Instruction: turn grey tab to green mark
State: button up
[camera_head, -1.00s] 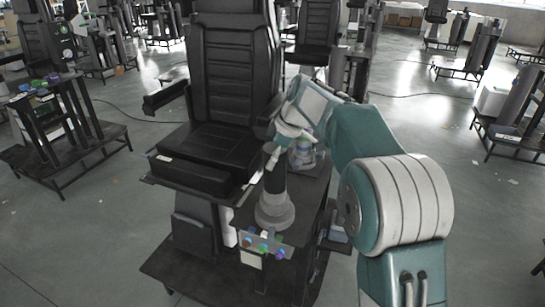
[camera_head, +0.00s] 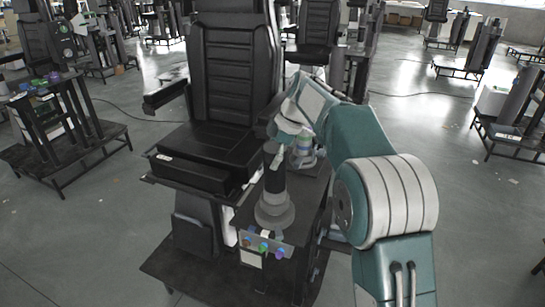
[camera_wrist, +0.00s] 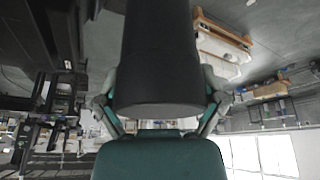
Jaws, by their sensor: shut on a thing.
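A black upright cylinder (camera_head: 273,184) stands on a round grey base (camera_head: 273,211) on the console beside the chair. My gripper (camera_head: 281,150) is at the top of this cylinder in the head view. In the wrist view, the dark cylinder (camera_wrist: 160,65) fills the middle, with a finger of my gripper (camera_wrist: 160,103) on each side of it. My gripper is shut on it. A small panel (camera_head: 287,248) in front of the base carries coloured knobs, one of them green (camera_head: 263,247). I cannot make out the grey tab or a separate green mark for certain.
The black chair (camera_head: 228,75) stands close on the left of the console, its seat near the cylinder. Similar column stands (camera_head: 62,125) are farther off.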

jog(key=o, duration=1)
jog(key=shift+f, duration=0.45)
jog(key=shift+r, duration=0.15)
jog(key=v, duration=1.2)
jog(key=shift+w+a, duration=0.1)
jog(key=shift+a, duration=0.05)
